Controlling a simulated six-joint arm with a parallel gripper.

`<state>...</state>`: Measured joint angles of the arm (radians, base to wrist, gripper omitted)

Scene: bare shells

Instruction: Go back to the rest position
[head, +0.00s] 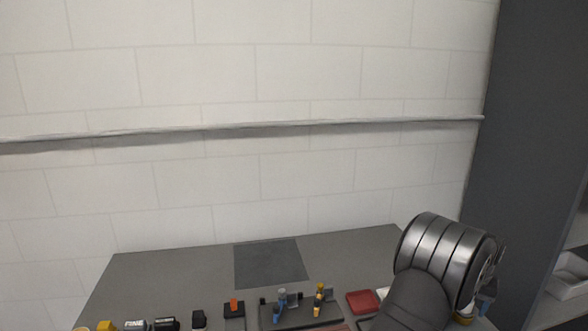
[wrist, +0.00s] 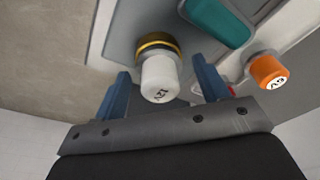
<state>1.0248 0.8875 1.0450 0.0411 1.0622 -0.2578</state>
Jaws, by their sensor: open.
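My gripper (wrist: 160,68) is open in the wrist view, with its two blue fingers apart. A white cylinder (wrist: 159,82) with dark lettering and a gold ring at its base shows between the fingers. I see no finger touching it; how far beyond the fingertips it stands is hard to tell. In the head view my gripper (head: 487,292) is at the lower right, partly hidden behind my wrist, above the right side of the grey table (head: 190,270).
An orange-capped piece (wrist: 268,69) and a teal block (wrist: 216,22) are beside the white cylinder. A dark square (head: 270,263) lies bare at the table's back. Several small items, including a red tray (head: 362,301), line the front. A dark panel (head: 535,130) stands right.

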